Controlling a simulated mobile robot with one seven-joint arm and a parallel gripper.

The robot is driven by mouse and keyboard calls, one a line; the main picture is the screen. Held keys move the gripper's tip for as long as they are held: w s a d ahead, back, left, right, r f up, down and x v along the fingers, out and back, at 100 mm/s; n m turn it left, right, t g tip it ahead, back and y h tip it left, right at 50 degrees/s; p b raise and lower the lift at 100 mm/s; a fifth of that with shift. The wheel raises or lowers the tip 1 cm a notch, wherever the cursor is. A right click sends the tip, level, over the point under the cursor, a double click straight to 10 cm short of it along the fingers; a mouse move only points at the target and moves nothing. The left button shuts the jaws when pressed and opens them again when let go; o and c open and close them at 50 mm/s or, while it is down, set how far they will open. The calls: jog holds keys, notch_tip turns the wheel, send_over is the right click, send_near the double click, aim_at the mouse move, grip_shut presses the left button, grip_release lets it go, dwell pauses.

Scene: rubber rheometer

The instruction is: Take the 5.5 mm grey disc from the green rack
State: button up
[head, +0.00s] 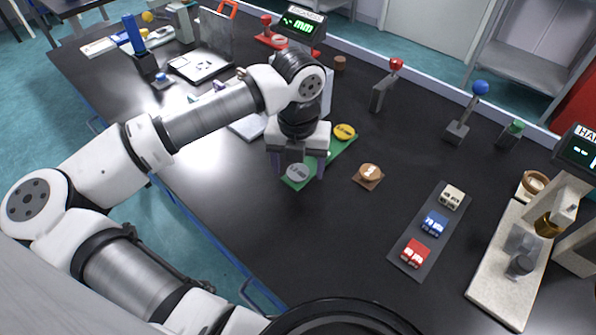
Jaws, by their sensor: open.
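The green rack (318,163) lies on the black bench in the middle of the head view. A grey disc (297,172) sits at its near end, and its label is too small to read surely. A yellow disc (344,131) sits at the far end. My gripper (296,168) points down over the near half of the rack. Its fingers are apart, one to each side of the grey disc in the picture. I cannot tell whether they touch it. My gripper hides the middle of the rack.
A dark tray (413,260) with white, blue and red blocks lies further right. Levers with red (396,64) and blue (480,88) knobs stand behind. The bench front is clear.

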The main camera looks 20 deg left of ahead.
jog(key=shift+c, duration=0.5)
jog(key=c, duration=1)
jog(key=shift+o, duration=0.2)
jog(key=shift+r+p, duration=0.25)
jog(key=shift+p, duration=0.15)
